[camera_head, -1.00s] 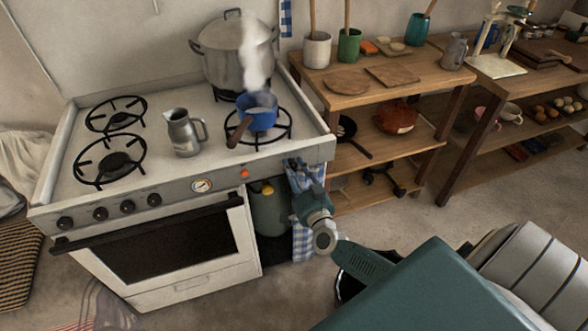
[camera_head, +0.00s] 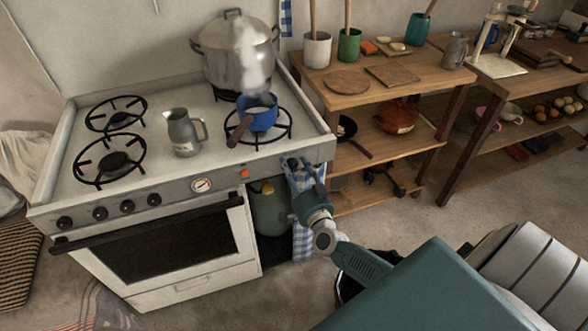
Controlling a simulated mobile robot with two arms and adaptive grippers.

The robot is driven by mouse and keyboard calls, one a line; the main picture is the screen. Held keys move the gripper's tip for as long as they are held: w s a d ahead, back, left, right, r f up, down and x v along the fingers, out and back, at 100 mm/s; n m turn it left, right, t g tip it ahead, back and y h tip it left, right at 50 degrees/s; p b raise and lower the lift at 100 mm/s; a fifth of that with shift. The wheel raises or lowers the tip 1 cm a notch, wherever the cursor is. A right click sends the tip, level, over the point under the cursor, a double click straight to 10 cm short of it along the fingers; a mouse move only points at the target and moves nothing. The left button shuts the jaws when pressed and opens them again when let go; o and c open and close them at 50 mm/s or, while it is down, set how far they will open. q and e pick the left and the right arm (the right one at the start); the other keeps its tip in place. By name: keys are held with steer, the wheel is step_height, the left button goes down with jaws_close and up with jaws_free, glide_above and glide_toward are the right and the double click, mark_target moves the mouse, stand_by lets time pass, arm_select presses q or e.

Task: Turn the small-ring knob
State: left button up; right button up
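The white stove (camera_head: 190,270) has several black knobs on the left of its front panel, such as one knob (camera_head: 154,199), and a dark knob-like part (camera_head: 292,163) at the panel's right end. I cannot tell by any label which one is the small-ring knob. My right gripper (camera_head: 302,170) is at the right end of the panel, its fingers pointing up and left, close to that dark part. Its fingers are small and partly overlap the part and a checked cloth, so contact and opening are unclear. My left gripper is out of view.
A blue saucepan (camera_head: 257,112) sits on the front right burner, its handle towards the front. A large steaming pot (camera_head: 233,55) stands behind it. A grey jug (camera_head: 183,132) stands mid-stove. A checked cloth (camera_head: 303,240) hangs below my gripper. A wooden shelf (camera_head: 350,95) stands to the right.

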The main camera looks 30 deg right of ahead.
steer(key=v, duration=1.2)
steer(key=s+a+f+n+g+y, duration=0.1)
steer(key=s+a+f+n+g, duration=0.3)
steer(key=f, duration=0.7)
steer(key=s+a+f+n+g+y, duration=0.2)
steer(key=s+f, duration=0.4)
steer(key=f, duration=0.4)
steer(key=s+a+f+n+g+y, duration=0.1)
steer(key=s+a+f+n+g, duration=0.3)
steer(key=f, duration=0.7)
steer(key=s+f+n+g, duration=0.1)
steer(key=s+f, duration=0.3)
steer(key=s, duration=0.5)
steer(key=s+a+f+n+g, duration=0.1)
steer(key=s+f+g, duration=0.2)
steer(key=s, duration=0.6)
steer(key=s+f+n+g, duration=0.2)
steer(key=s+f, duration=0.5)
steer(key=s, duration=0.2)
steer(key=shift+a+f+g, duration=0.15)
steer(key=shift+a+g, duration=0.05)
steer(key=shift+g, duration=0.1)
